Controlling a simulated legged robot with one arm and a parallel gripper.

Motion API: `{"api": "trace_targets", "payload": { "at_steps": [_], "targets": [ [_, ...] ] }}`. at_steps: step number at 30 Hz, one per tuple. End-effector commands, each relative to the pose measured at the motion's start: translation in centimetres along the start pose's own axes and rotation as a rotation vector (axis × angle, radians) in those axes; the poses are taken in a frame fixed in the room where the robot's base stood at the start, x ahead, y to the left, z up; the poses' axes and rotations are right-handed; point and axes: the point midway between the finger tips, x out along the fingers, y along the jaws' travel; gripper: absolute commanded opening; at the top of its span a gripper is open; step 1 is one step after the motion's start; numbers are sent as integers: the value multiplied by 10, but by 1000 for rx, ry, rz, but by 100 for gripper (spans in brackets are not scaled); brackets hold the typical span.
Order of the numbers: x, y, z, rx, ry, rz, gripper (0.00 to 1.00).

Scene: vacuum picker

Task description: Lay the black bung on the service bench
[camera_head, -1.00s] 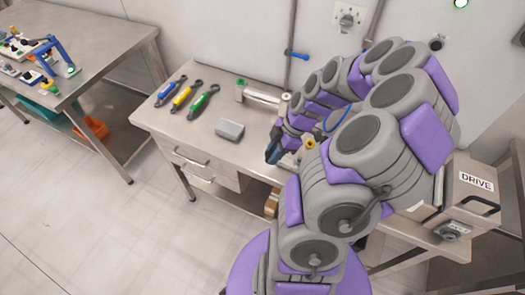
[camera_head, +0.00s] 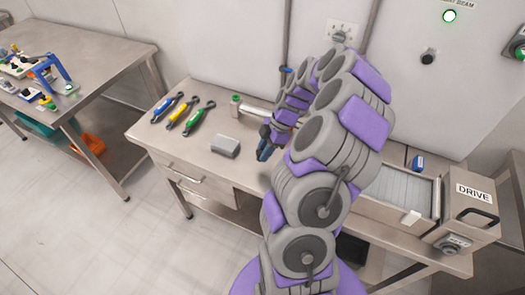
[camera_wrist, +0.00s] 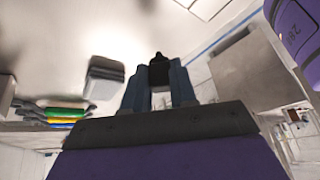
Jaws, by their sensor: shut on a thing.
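The black bung (camera_wrist: 158,70) is between my two fingertips in the wrist view, its dark tip sticking out past them. My gripper (camera_wrist: 158,82) is shut on it. In the head view my gripper (camera_head: 264,150) is over the steel bench (camera_head: 205,165) with drawers, right of a grey block. How high it is above the top is hard to tell, and the bung cannot be made out in that view.
Blue, yellow and green wrenches (camera_head: 186,115) and a grey block (camera_head: 225,146) lie on this bench. A rail-like fixture (camera_head: 255,108) stands behind. The DRIVE unit (camera_head: 468,205) is at right. Another bench (camera_head: 110,75) stands at left. Bare top lies around the block.

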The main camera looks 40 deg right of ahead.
Motion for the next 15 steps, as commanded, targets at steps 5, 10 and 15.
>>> {"api": "trace_targets", "payload": {
  "at_steps": [5, 10, 15],
  "targets": [
    [0, 22, 6, 1, 0, -2, 0],
    [-1, 30, 6, 0, 0, -1, 0],
    [3, 36, 9, -1, 0, 1, 0]
  ]
}}
